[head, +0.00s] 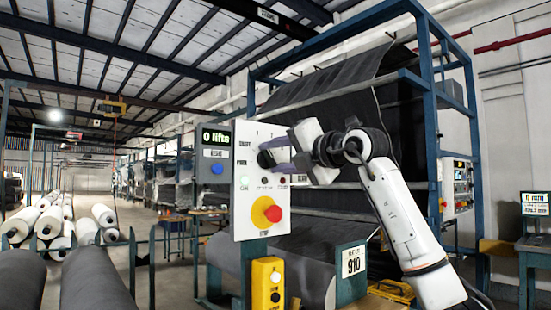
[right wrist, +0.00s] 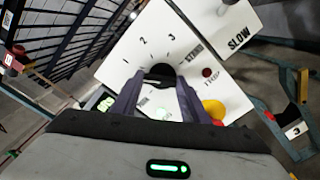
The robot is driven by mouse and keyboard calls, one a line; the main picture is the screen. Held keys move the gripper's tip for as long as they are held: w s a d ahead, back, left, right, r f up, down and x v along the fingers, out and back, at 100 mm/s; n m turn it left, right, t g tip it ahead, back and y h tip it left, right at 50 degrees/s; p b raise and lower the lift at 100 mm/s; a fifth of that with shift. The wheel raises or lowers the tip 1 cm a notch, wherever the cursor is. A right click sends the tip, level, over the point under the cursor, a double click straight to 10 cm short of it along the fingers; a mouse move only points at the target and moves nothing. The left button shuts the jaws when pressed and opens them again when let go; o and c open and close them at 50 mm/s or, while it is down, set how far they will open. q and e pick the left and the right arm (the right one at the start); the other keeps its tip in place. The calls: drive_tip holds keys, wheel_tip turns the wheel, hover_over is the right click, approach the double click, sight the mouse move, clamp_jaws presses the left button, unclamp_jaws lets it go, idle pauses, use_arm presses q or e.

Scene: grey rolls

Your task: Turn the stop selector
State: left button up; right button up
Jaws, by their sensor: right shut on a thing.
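The selector (right wrist: 160,72) is a dark round knob on a white panel (head: 248,225), with 1, 2, 3 and other words printed around it. In the head view the knob (head: 264,159) is partly covered by my right gripper (head: 274,157). In the right wrist view the two dark fingers of the right gripper (right wrist: 158,92) reach to the knob, one on each side, and are shut on it. I cannot tell exactly where the knob points. My left gripper is not in view.
A red button on a yellow base (head: 268,212) sits below the knob. A yellow box (head: 267,284) stands below. A blue rack with grey rolls is behind.

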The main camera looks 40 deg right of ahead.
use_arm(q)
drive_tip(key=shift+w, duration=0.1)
use_arm(e)
drive_tip(key=m, duration=1)
drive_tip(key=shift+d, duration=0.25)
drive_tip(key=shift+m, duration=0.5)
drive_tip(key=o, duration=1.1)
drive_tip(key=shift+c, duration=0.2)
use_arm(q)
drive_tip(key=b, duration=0.1)
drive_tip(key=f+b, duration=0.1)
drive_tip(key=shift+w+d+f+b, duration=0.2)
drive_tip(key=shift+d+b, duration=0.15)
drive_tip(key=shift+b, duration=0.05)
use_arm(e)
drive_tip(key=s, duration=1)
drive_tip(key=shift+s+d, duration=0.2)
drive_tip(key=shift+d, duration=0.2)
